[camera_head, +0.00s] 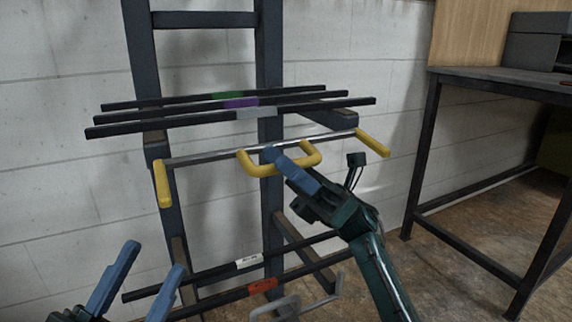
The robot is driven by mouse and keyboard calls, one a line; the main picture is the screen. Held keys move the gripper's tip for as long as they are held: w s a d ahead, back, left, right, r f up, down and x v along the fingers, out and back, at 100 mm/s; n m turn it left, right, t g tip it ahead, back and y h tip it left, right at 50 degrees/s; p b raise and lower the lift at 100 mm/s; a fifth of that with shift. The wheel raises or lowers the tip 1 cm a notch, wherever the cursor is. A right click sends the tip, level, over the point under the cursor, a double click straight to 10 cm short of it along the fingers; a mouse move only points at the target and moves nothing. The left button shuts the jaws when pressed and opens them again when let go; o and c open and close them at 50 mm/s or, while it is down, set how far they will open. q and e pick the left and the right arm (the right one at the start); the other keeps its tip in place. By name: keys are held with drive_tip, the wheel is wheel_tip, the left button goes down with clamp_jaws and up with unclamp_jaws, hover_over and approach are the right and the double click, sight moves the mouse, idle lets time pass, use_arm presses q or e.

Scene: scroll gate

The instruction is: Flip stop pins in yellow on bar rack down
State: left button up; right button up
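The bar rack (269,60) stands against the wall, with dark uprights and arms. A metal rod (212,157) crosses its front. A yellow end piece hangs down at the rod's left end (163,184), and another yellow end piece angles down to the right at its right end (372,142). A yellow U-shaped piece (262,168) sits at the rod's middle. My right gripper (276,158) has its blue fingers at this U-shaped piece, overlapping it in view; its opening and any contact are unclear. My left gripper (155,257) is open and empty at lower left, apart from the rack.
Several dark bars with coloured bands rest on the rack, three above (190,122) and others low down (215,271). A grey U-shaped piece (290,304) is at the bottom. A dark table (490,77) stands at right. Floor shows between rack and table.

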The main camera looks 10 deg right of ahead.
drive_tip(key=shift+o, duration=0.9)
